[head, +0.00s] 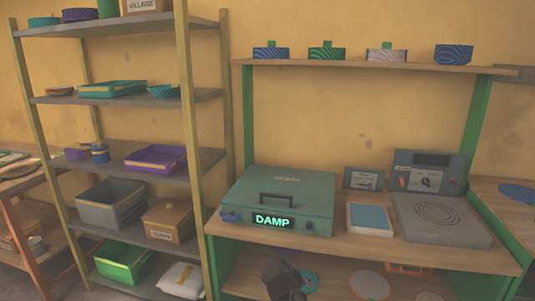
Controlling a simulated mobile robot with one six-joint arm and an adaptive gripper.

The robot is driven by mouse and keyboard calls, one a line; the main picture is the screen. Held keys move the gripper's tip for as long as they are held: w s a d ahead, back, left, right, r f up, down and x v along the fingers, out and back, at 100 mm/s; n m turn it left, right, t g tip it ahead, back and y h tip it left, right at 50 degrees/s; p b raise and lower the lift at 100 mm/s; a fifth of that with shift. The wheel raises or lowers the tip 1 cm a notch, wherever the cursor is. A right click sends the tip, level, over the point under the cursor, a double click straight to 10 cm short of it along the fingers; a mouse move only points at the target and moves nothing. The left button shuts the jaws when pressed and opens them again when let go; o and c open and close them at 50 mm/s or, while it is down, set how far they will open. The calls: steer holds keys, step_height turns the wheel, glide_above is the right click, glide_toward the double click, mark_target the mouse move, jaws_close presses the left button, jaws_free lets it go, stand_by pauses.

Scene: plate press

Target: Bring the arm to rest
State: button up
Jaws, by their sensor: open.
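My gripper (284,276) is the dark shape at the bottom centre of the head view. It is in front of the bench's lower shelf and below the green press. Its jaws are open and I see nothing held in them, though the fingertips are hard to make out. The rest of my arm is out of view below. The green press (285,190) stands on the bench with its lid down, and its lit display (272,220) reads "DAMP". My gripper appears apart from the press.
A shelving rack (195,110) with trays and bins stands at the left. A scale-like device (440,218) and a blue-topped pad (370,218) sit on the bench (340,243) right of the press. Patterned blocks line the upper shelf (350,67). Discs lie on the lower shelf.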

steer(key=s+d+f+m+g+y, duration=0.4)
steer(key=s+d+g+y, duration=0.15)
steer(key=s, duration=0.35)
step_height(320, 180, up, 22)
steer(key=p, duration=2.2)
steer(key=shift+d, duration=0.25)
steer(key=shift+t+y, duration=0.25)
